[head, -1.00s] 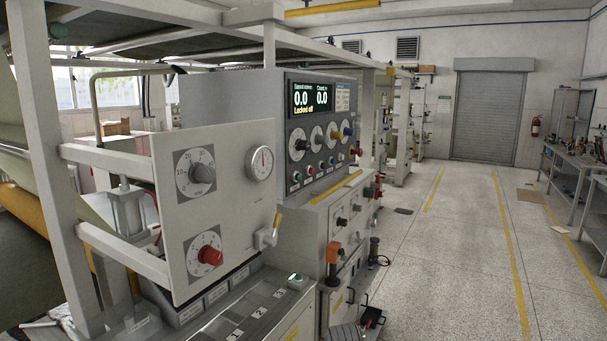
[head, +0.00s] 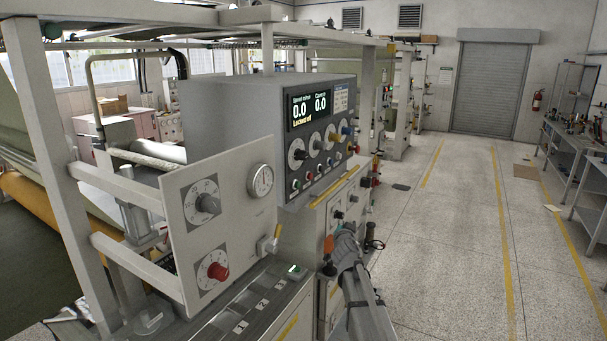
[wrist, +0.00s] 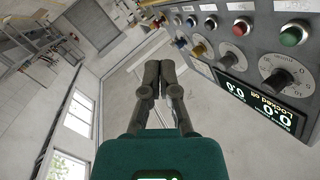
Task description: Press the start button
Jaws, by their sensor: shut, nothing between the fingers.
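The control panel (head: 320,140) stands in the middle of the head view, with a row of coloured buttons below its dials. A green button (head: 296,186) is at the row's near end; it also shows in the wrist view (wrist: 292,36). A red button (wrist: 241,28) sits beside it. The button labels are too small to read. In the wrist view my gripper (wrist: 158,68) is shut and empty, apart from the panel and to the left of the buttons. My arm shows at the lower middle of the head view. The screen (head: 309,105) reads 0.0, 0.0 and "Locked off".
A plate with dials (head: 225,222) juts out at the near left.

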